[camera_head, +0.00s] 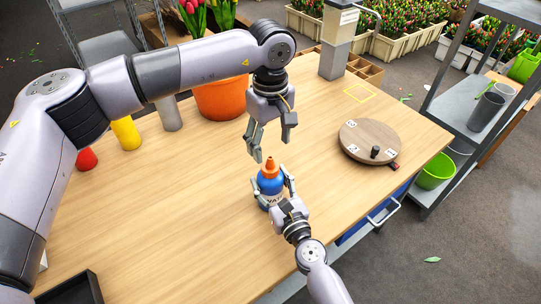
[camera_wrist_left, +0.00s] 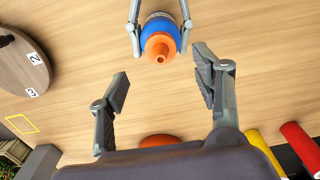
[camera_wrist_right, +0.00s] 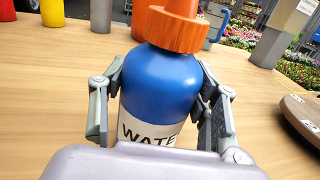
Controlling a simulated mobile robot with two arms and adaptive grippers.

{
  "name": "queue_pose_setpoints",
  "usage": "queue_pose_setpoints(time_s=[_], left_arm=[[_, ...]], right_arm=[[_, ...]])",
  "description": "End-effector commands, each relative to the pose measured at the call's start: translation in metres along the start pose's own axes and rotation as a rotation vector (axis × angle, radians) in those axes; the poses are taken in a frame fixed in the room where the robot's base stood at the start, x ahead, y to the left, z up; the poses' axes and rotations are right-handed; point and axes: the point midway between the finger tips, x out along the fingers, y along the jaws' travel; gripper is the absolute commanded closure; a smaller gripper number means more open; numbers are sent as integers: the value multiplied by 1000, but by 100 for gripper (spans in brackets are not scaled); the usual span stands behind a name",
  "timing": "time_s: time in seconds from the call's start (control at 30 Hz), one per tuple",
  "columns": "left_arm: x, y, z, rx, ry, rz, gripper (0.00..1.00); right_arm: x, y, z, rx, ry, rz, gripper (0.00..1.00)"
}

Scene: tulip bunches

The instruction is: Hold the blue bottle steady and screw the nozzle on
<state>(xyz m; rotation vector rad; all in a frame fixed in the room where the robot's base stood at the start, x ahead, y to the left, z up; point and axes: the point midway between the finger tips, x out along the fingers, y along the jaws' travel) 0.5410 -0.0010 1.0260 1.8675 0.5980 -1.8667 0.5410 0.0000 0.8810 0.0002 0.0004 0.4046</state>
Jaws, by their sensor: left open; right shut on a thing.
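The blue bottle (camera_head: 268,185) stands upright on the wooden table, with an orange nozzle (camera_head: 270,167) on its top. My right gripper (camera_head: 272,191) is shut around the bottle's sides; the right wrist view shows the blue body (camera_wrist_right: 160,90) and a white label reading "WATE" between the fingers. The orange nozzle (camera_wrist_right: 175,28) sits on the bottle's neck there; how tightly it is seated I cannot tell. My left gripper (camera_head: 270,140) is open and empty above the nozzle, pointing down. In the left wrist view the nozzle (camera_wrist_left: 160,47) lies beyond the open fingers, apart from them.
A round wooden turntable (camera_head: 368,142) with marked cards is on the table to the right. An orange pot (camera_head: 222,98), a yellow cylinder (camera_head: 127,133) and a red one (camera_head: 86,159) stand at the left and back. A black tray (camera_head: 75,290) is front left. The table around the bottle is clear.

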Motion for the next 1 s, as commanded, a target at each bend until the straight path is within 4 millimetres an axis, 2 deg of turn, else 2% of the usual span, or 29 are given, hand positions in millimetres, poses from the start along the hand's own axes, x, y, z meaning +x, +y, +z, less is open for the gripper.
queue_pose_setpoints(time_s=[0.1,0.23,0.6,0.63,1.0], left_arm=[[-23,1,0,0,1,2,40],[-37,0,0,0,1,1,40],[-44,0,0,1,0,0,40],[-44,0,0,1,0,0,40],[-43,0,0,1,0,0,40]], right_arm=[[0,0,0,1,1,1,100],[0,0,0,1,1,1,100],[0,0,0,1,1,1,100],[0,0,0,1,1,1,43],[0,0,0,0,0,0,20]])
